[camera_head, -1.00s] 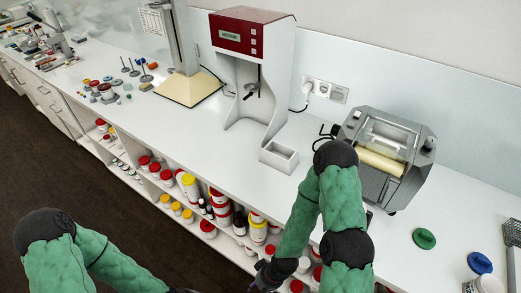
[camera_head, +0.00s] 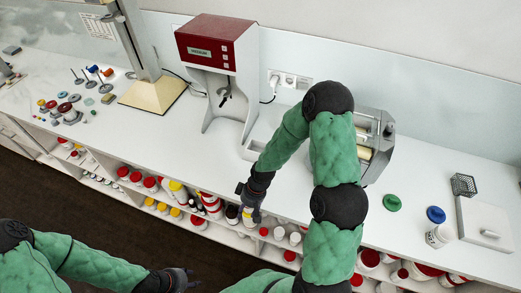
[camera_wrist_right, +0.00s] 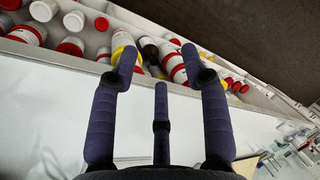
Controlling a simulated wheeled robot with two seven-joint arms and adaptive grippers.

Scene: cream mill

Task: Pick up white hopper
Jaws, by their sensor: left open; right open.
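The white hopper appears to be the pale open-topped box (camera_head: 257,141) on the counter in front of the red-topped mill. In the head view my right arm hides part of it. My right gripper (camera_head: 252,205) is open and empty over the counter's front edge, nearer to me than the box and apart from it. In the right wrist view its spread fingers (camera_wrist_right: 158,70) show with nothing between them; I cannot make out the box there. My left gripper (camera_head: 183,280) is low, in front of the shelves, and open.
The red-topped machine (camera_head: 216,45) stands behind the box. A grey roller mill (camera_head: 380,130) is partly behind my right arm. Shelves below the counter hold several jars (camera_head: 178,190).

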